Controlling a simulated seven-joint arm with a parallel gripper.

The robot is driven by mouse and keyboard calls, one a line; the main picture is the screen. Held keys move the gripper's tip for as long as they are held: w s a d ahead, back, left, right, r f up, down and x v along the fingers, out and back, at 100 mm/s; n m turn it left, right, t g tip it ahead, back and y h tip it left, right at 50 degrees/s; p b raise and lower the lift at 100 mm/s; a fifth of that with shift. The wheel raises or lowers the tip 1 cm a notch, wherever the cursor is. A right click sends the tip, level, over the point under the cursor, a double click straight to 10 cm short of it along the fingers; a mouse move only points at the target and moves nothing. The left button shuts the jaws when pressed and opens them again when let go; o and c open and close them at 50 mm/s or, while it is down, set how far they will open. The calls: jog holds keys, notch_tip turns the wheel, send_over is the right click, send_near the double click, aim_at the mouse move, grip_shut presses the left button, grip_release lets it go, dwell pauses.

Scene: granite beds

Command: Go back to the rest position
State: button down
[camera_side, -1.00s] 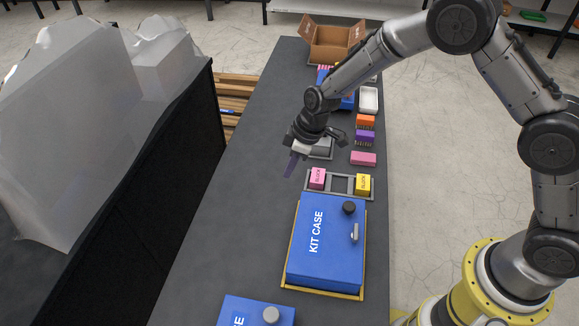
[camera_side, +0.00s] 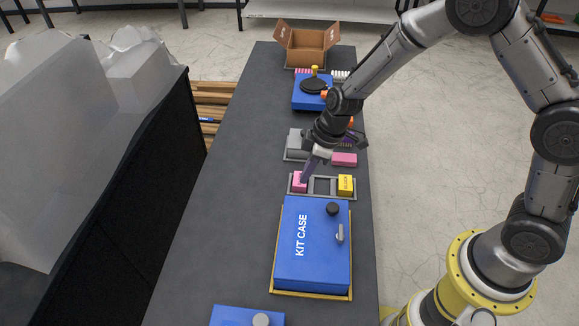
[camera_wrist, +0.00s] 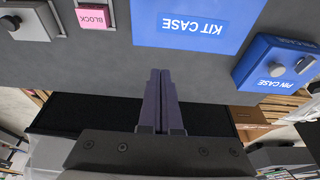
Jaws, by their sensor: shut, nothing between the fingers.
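My gripper (camera_side: 305,178) is shut and empty, its purple fingers angled down over the dark bench. In the side view the fingertips overlap the pink block (camera_side: 299,184). In the wrist view the closed fingers (camera_wrist: 160,76) lie over bare bench, apart from the pink block (camera_wrist: 93,17). The blue kit case (camera_side: 318,245) sits on a yellow-edged base, nearer the side camera than my gripper. It also shows upside down in the wrist view (camera_wrist: 190,35).
A yellow block (camera_side: 345,184) sits in the grey rack. A pink piece (camera_side: 344,160) and a grey case (camera_side: 296,143) lie beyond. An open carton (camera_side: 305,45) stands at the far end. A blue pin case (camera_wrist: 275,62) shows at right. The bench's left side is clear.

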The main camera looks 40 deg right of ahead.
jog(key=shift+s+d+f, duration=0.15)
jog(key=shift+s+d, duration=0.15)
jog(key=s+d+r+t, duration=0.2)
jog(key=r, duration=0.9)
jog(key=s+d+r+t, duration=0.2)
jog(key=r, duration=1)
jog(key=s+d+r+m+t, duration=0.1)
jog(key=s+r+m, duration=0.1)
jog(key=s, duration=0.3)
jog(key=s+d+r+m, duration=0.1)
jog(key=s+d+r, duration=0.15)
jog(key=s, duration=0.25)
jog(key=s+d+f+m+g+h, duration=0.1)
jog(key=s+f+m, duration=0.1)
jog(key=s, duration=0.3)
jog(key=s+d+f+m+h, duration=0.1)
jog(key=s+m, duration=0.3)
jog(key=s, duration=0.2)
jog(key=shift+s+d+f+g, duration=0.25)
jog(key=shift+d+f+g, duration=0.05)
jog(key=shift+f+g, duration=0.1)
